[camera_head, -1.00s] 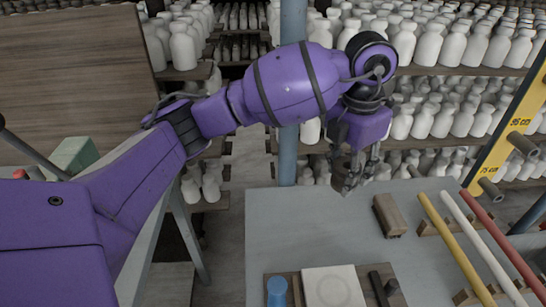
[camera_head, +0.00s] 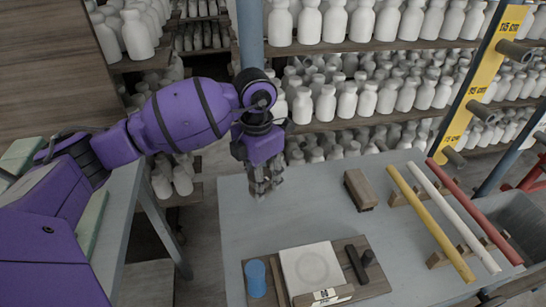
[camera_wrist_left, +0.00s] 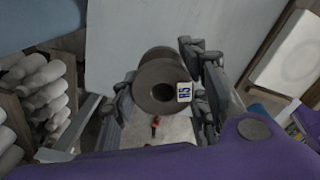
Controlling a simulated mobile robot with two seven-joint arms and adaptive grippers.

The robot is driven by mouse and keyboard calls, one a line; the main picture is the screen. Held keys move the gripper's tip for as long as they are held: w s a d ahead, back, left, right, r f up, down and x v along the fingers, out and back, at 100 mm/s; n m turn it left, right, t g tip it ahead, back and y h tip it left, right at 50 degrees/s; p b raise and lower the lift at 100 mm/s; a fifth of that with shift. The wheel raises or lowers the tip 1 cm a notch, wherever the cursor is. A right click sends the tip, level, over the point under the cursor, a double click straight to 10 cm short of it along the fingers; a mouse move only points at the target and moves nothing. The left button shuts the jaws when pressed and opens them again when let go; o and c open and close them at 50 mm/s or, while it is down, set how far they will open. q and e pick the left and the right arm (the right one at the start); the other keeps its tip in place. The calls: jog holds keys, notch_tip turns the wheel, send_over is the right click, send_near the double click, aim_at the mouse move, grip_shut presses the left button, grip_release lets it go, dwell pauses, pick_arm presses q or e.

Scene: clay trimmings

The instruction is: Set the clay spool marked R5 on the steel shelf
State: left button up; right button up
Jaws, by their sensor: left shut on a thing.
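The clay spool marked R5 (camera_wrist_left: 157,84) is grey-brown with a hole in its end face and a white R5 tag on it. It sits between the fingers of my left gripper (camera_wrist_left: 165,92), which is shut on it. In the head view my left gripper (camera_head: 264,184) points down near the back left edge of the grey bench (camera_head: 310,215); the spool is hard to make out there. I cannot pick out for sure which surface is the steel shelf. My right gripper is not in view.
A brown block (camera_head: 360,190), yellow (camera_head: 430,225), white (camera_head: 453,217) and red (camera_head: 475,212) rods on racks, a blue cup (camera_head: 255,278) and a white slab (camera_head: 311,268) occupy the bench. Racks of white bottles (camera_head: 340,100) stand behind. A yellow-marked post (camera_head: 485,70) with pegs rises right.

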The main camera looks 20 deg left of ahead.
aim_at(251, 173)
pick_arm(q)
jog(key=shift+s+a+f, duration=0.2)
jog(key=shift+a+f, duration=0.6)
jog(key=shift+f, duration=0.1)
jog(key=shift+a+f, duration=0.2)
jog(key=shift+f, duration=1.6)
jog(key=shift+f, duration=0.2)
jog(key=o, duration=1.4)
jog(key=shift+c, duration=0.2)
jog(key=shift+r, duration=0.15)
notch_tip(251, 173, up, 12)
jog(key=shift+r, duration=0.1)
